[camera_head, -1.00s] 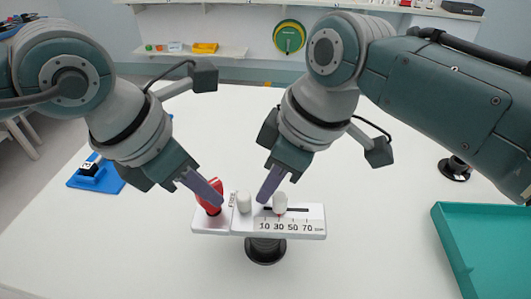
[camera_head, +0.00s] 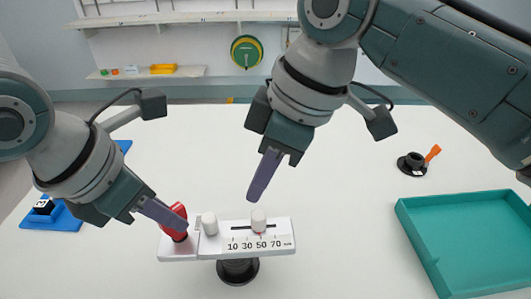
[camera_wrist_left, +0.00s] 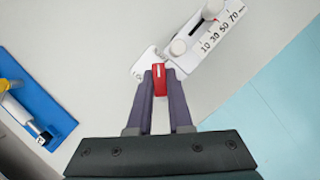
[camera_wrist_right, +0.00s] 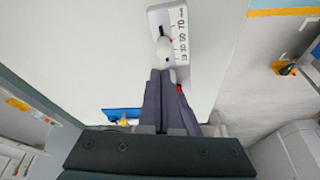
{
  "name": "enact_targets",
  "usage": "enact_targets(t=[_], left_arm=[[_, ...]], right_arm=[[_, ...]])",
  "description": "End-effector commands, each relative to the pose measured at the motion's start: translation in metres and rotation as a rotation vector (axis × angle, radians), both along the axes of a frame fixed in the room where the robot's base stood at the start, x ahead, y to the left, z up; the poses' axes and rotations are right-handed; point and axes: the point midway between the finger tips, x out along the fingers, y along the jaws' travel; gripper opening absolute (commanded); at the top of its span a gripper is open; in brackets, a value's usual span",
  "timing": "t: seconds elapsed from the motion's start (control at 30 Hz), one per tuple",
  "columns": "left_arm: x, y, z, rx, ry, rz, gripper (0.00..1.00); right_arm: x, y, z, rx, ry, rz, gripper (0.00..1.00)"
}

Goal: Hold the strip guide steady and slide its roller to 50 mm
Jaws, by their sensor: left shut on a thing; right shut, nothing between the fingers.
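The strip guide (camera_head: 272,249) is a white plate with a slot and a scale marked 10, 30, 50 and 70, on a dark round stand. Its movable white roller (camera_head: 258,220) stands in the slot close above the 50 mark. A white post (camera_head: 209,223) stands left of the scale. My left gripper (camera_head: 180,222) is shut on the red handle (camera_head: 178,236) at the guide's left end; the handle also shows between the fingers in the left wrist view (camera_wrist_left: 160,82). My right gripper (camera_head: 252,198) is shut and empty, above and behind the plate, apart from the roller.
A teal tray (camera_head: 405,228) lies at the right. A dark round base with an orange lever (camera_head: 412,163) stands behind it. A blue board (camera_head: 64,218) lies at the far left. The table around the guide is clear.

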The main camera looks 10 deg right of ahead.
Motion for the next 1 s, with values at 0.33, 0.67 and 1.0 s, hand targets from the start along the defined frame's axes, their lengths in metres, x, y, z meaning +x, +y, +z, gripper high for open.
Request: enact_targets(t=[0.33,0.67,1.0], left_arm=[[0.000,-0.001,0.000,-0.001,0.000,0.000,0.00],[0.000,-0.001,0.000,-0.001,0.000,-0.001,0.25],[0.000,-0.001,0.000,-0.001,0.000,0.000,0.53]], right_arm=[[-0.006,-0.014,0.045,0.001,-0.001,0.000,0.00],[-0.007,-0.014,0.046,0.001,0.000,0.000,0.00],[-0.007,-0.014,0.046,0.001,0.000,0.000,0.00]])
